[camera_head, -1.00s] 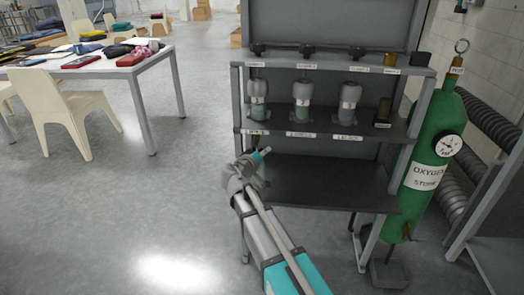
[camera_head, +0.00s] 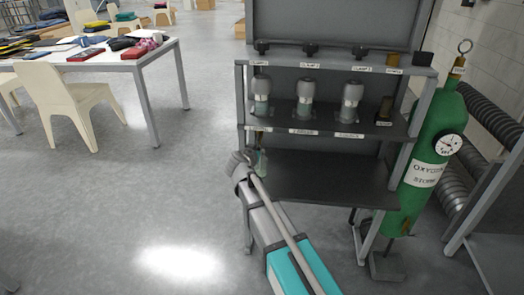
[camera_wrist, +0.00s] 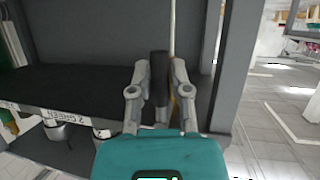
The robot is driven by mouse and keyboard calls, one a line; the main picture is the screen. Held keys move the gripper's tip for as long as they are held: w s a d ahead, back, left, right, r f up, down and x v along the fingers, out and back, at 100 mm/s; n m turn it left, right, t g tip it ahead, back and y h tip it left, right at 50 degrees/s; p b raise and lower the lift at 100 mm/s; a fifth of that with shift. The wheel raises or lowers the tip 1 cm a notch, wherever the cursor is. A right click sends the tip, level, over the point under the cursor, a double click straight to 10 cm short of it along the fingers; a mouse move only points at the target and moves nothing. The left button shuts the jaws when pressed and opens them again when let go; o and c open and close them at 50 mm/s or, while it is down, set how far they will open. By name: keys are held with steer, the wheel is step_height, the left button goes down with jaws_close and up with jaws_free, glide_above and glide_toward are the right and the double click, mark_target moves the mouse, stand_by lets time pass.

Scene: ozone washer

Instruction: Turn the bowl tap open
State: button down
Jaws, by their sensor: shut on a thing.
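In the head view my gripper (camera_head: 258,146) is at the left end of the shelf rack, just below the label of the left jar's shelf. In the wrist view my gripper (camera_wrist: 159,85) has one finger on each side of a dark upright bar (camera_wrist: 159,68) and is shut on it. The bar looks like the bowl tap's handle, but I cannot tell for certain. A thin brass-coloured strip (camera_wrist: 174,104) shows beside the right finger. The rest of the tap is hidden by the gripper and the shelf edge.
The grey rack (camera_head: 240,85) holds several jars, and its left post is close to my gripper. A green oxygen cylinder (camera_head: 425,165) stands at the right. A white table (camera_head: 130,62) and chair (camera_head: 62,92) are at the left. The floor between is clear.

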steer(key=shift+w+a, duration=0.15)
steer(key=shift+a, duration=0.05)
stand_by(0.4)
steer(key=c, duration=0.6)
jaws_free()
steer(key=shift+y, duration=0.3)
steer(key=shift+o, duration=0.2)
steer(key=shift+s, duration=0.2)
